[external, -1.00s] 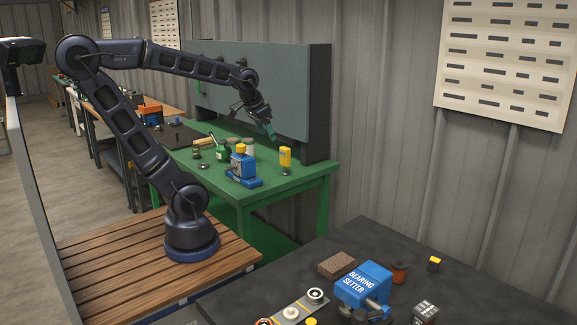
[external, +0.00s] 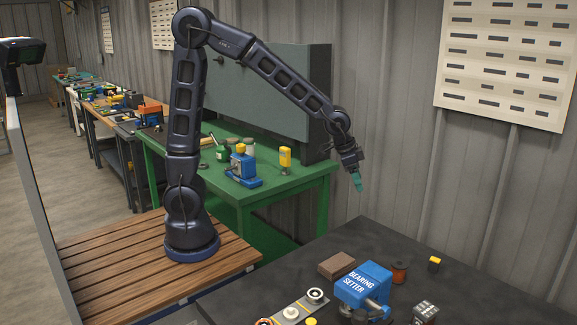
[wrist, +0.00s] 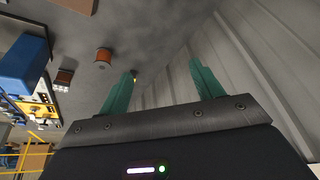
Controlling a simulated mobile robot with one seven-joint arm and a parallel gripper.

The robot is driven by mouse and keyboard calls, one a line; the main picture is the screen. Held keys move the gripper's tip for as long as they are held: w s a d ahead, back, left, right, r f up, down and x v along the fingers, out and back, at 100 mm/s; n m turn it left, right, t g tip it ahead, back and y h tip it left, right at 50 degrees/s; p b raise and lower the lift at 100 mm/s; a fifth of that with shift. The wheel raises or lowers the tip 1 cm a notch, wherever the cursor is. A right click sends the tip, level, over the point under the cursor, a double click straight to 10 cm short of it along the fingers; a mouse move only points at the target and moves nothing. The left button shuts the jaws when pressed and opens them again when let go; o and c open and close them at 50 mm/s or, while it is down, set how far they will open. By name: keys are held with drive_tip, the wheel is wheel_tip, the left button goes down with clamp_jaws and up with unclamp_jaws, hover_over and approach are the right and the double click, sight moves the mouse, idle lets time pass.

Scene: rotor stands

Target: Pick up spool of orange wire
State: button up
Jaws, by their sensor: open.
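The spool of orange wire (external: 399,272) stands upright on the dark bench top, just right of the blue bearing setter, in the external view. It also shows in the wrist view (wrist: 103,56), left of my left finger. My gripper (external: 358,183) hangs above and behind the spool, near the dark bench's back edge, pointing down. In the wrist view my gripper (wrist: 161,70) has two teal fingers spread apart with nothing between them. The gripper is clear of the spool and touches nothing.
The blue bearing setter (external: 363,285) and a brown block (external: 337,265) stand left of the spool. A small yellow-and-black item (external: 434,263) is to its right, a metal block with holes (external: 425,312) in front. A green bench (external: 290,188) stands farther back. The dark bench's right side looks clear.

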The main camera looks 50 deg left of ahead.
drive_tip(key=s+d+f+m, duration=0.2)
drive_tip(key=d+f, duration=0.4)
drive_tip(key=d, duration=0.5)
drive_tip(key=m+g+h, duration=0.1)
approach(397, 262)
drive_tip(key=w+f, duration=0.1)
drive_tip(key=f, duration=0.1)
drive_tip(key=shift+m+g, duration=0.3)
drive_tip(key=shift+d+x, duration=0.15)
drive_tip(key=shift+x, duration=2.55)
drive_tip(key=shift+d+x, duration=0.2)
drive_tip(key=shift+x, duration=2.45)
drive_tip(key=shift+s+r, duration=0.1)
drive_tip(key=shift+s, duration=0.05)
drive_tip(key=c, duration=1)
